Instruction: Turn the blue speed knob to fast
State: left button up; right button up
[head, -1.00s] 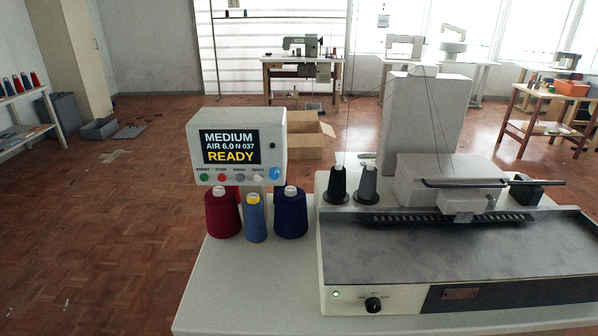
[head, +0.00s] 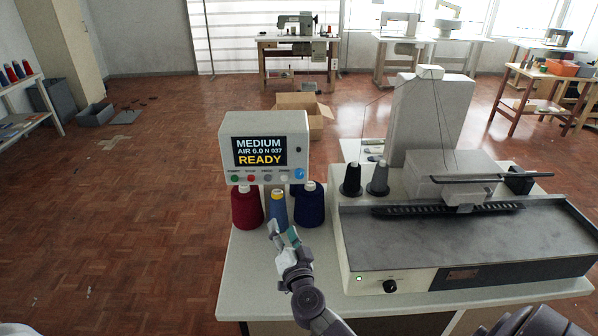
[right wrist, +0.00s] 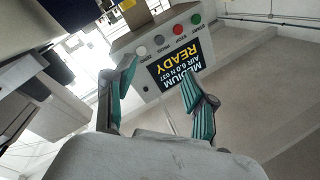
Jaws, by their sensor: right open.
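The blue speed knob (head: 299,174) sits at the lower right of the control box (head: 229,148) in the head view. The screen (head: 265,151) reads MEDIUM, AIR 6.0 N 037, READY. My right gripper (head: 282,233) is open and empty, in front of and below the box, apart from the knob. In the right wrist view the open fingers (right wrist: 158,78) point toward the box, which appears upside down (right wrist: 122,48). I cannot make out the knob there; the left-hand finger may cover it. My left gripper is not in view.
The buttonhole machine (head: 430,245) fills the table's right side and carries a black knob (head: 390,286). The table's front left (head: 250,285) is clear.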

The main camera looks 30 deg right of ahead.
aim_at(299, 176)
jog(key=d+r+m+g+h, duration=0.3)
jog(key=d+r+m+h, duration=0.1)
jog(key=d+m, duration=0.15)
jog(key=x, duration=1.4)
jog(key=shift+w+r, duration=0.1)
jog(key=shift+r, duration=0.1)
jog(key=shift+c, duration=0.2)
jog(key=shift+a, duration=0.1)
grip_shut()
